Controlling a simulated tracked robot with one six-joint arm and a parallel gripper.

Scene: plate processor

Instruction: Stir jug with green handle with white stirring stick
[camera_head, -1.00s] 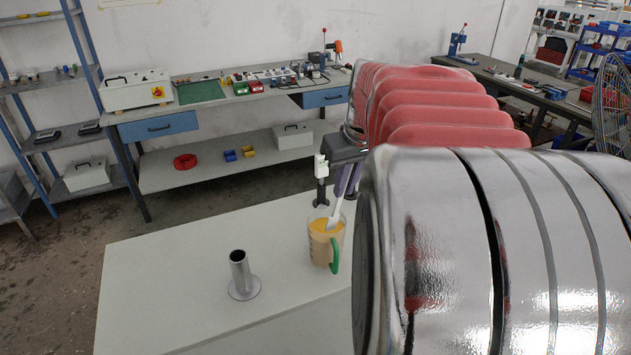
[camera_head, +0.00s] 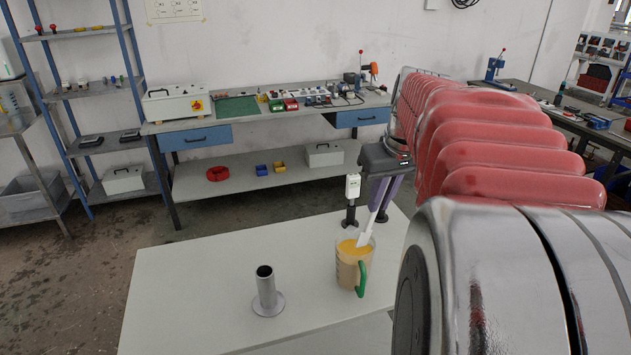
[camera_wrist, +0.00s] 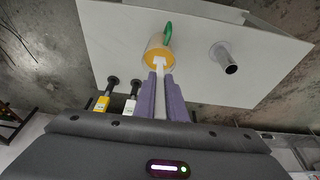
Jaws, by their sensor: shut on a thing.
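The jug with the green handle (camera_head: 352,268) stands upright on the white table and holds an orange-yellow liquid. It also shows in the wrist view (camera_wrist: 156,57), its green handle pointing away. The white stirring stick (camera_head: 366,232) slants down into the jug, its lower end at the liquid; how deep it reaches is hidden. In the wrist view the stick (camera_wrist: 160,84) lies between the purple fingers. My gripper (camera_wrist: 161,97) is shut on the stick, above and behind the jug in the head view (camera_head: 379,190).
A metal tube on a round base (camera_head: 267,296) stands left of the jug. A white-topped device on a black stand (camera_head: 352,196) is close behind the jug; the wrist view also shows a yellow one (camera_wrist: 103,102). The white table's (camera_head: 190,290) left part is clear.

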